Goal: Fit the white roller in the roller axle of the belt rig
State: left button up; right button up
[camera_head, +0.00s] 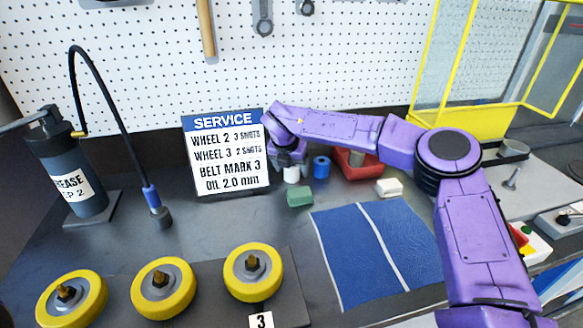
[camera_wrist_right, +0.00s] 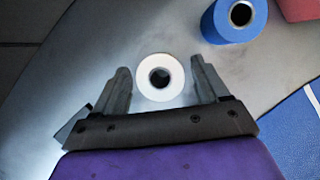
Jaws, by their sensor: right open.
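The white roller (camera_head: 291,174) stands upright on the grey table, just right of the service sign. In the right wrist view the white roller (camera_wrist_right: 160,78) shows from above as a white ring with a dark hole. My right gripper (camera_wrist_right: 162,82) is open, with one finger on each side of the roller; a small gap shows on both sides. In the head view my right gripper (camera_head: 290,160) is above the roller and partly hides it. The roller axle is not clearly seen; part of a yellow-framed rig (camera_head: 480,122) shows at the back right. My left gripper is not in view.
A blue roller (camera_head: 321,167) stands close right of the white one. The service sign (camera_head: 226,155) is close left. A blue mat (camera_head: 372,250) lies in front.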

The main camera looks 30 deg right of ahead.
jog(key=shift+w+d+f, duration=0.15)
jog(key=shift+d+f, duration=0.1)
jog(key=shift+f, duration=0.4)
jog(key=c, duration=1.1)
jog(key=shift+r, duration=0.1)
